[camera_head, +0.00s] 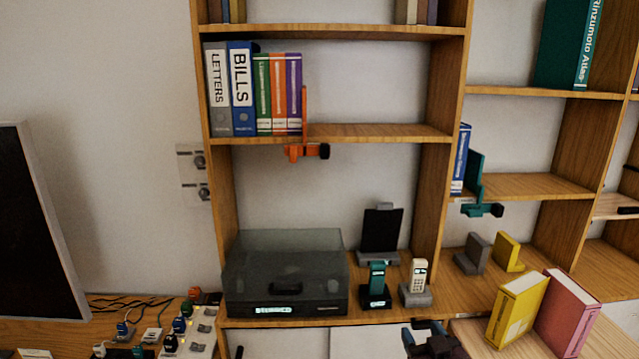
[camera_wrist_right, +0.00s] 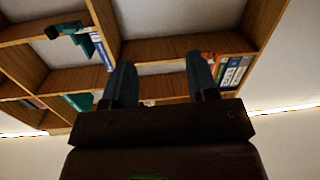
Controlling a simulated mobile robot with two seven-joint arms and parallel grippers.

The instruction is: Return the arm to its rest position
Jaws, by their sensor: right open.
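My right gripper (camera_head: 428,335) shows at the bottom edge of the head view, in front of the lower shelf, with only its dark finger ends and a little of its body in the picture. In the right wrist view the two dark fingers of the right gripper (camera_wrist_right: 161,75) stand wide apart with nothing between them. They point towards the wooden bookcase, which looks some distance away. The rest of the right arm is hidden below the head view. My left gripper is in neither view.
A wooden bookcase (camera_head: 375,31) fills the middle and right. Near the right gripper stand a white handset (camera_head: 418,275), a teal handset (camera_head: 377,281), a yellow book (camera_head: 517,308) and a pink book (camera_head: 568,310). A smoky-lidded turntable (camera_head: 285,275) sits left. An orange clamp bookend (camera_head: 304,151) juts below a shelf.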

